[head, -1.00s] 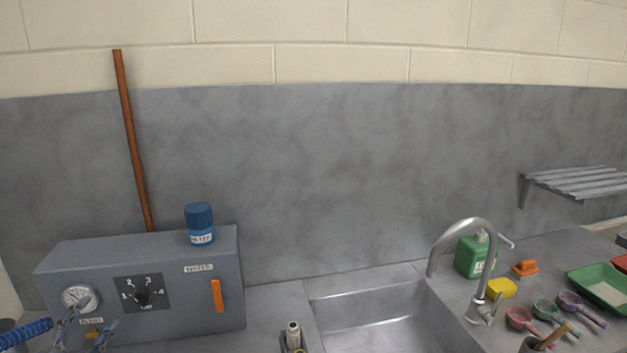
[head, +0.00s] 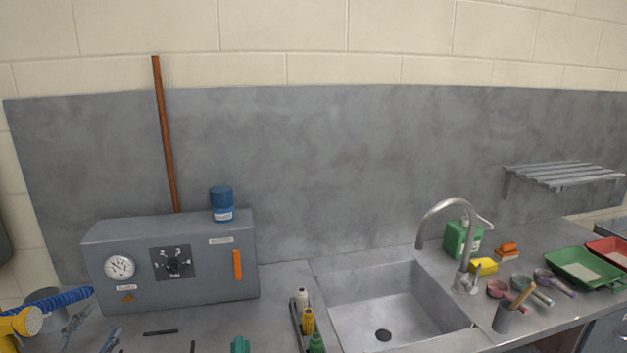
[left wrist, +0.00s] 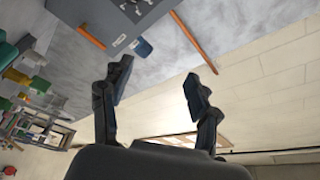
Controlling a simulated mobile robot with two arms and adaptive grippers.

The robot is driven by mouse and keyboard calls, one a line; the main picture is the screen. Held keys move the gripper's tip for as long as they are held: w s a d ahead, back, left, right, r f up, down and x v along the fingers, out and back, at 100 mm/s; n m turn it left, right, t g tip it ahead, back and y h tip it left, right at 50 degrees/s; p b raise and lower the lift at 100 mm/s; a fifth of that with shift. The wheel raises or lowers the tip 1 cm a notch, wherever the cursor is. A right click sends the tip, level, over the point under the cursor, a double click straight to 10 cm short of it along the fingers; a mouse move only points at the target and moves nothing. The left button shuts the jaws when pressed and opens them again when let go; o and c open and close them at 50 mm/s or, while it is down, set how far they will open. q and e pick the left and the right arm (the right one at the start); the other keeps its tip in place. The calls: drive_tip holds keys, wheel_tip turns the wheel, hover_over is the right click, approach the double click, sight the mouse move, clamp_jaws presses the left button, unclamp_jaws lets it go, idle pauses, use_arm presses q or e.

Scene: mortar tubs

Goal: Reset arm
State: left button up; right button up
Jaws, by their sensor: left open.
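My left gripper (head: 88,338) shows at the lower left edge of the head view, in front of the grey control box. In the left wrist view its two dark fingers (left wrist: 157,74) are spread apart with nothing between them. The wrist view is tilted and shows the grey box, the blue jar and the brown rod beyond the fingers. My right gripper is in neither view.
The grey box (head: 203,284) carries a gauge, a dial and an orange handle; a blue jar (head: 221,205) stands on top. A yellow spray head (head: 20,324) with blue hose is at far left. Bottles (head: 308,321), a sink (head: 385,303) and green tray (head: 582,277) lie rightward.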

use_arm(q)
drive_tip(key=s+d+f+n+g+y, duration=0.2)
drive_tip(key=s+d+f+n+g, duration=0.25)
drive_tip(key=f, duration=0.25)
drive_tip(key=s+d+f+n+g+y, duration=0.1)
drive_tip(key=s+d+f+n+g, duration=0.3)
drive_tip(key=f, duration=0.3)
drive_tip(key=s+d+f+n+g+h, duration=0.15)
drive_tip(key=s+d+g, duration=0.25)
drive_tip(key=s+d, duration=0.5)
drive_tip(key=s+d+f+g+h, duration=0.1)
drive_tip(key=s+d+f+g, duration=0.4)
drive_tip(key=s, duration=0.7)
wheel_tip(320, 180, down, 30)
drive_tip(key=s+b, duration=0.2)
drive_tip(key=b, duration=0.4)
drive_tip(key=s+a+f+g+b, duration=0.1)
drive_tip(key=s+f+b, duration=0.3)
drive_tip(key=s+f, duration=1.3)
wheel_tip(320, 180, down, 3)
drive_tip(key=shift+a+f, duration=0.2)
drive_tip(key=shift+a, duration=0.35)
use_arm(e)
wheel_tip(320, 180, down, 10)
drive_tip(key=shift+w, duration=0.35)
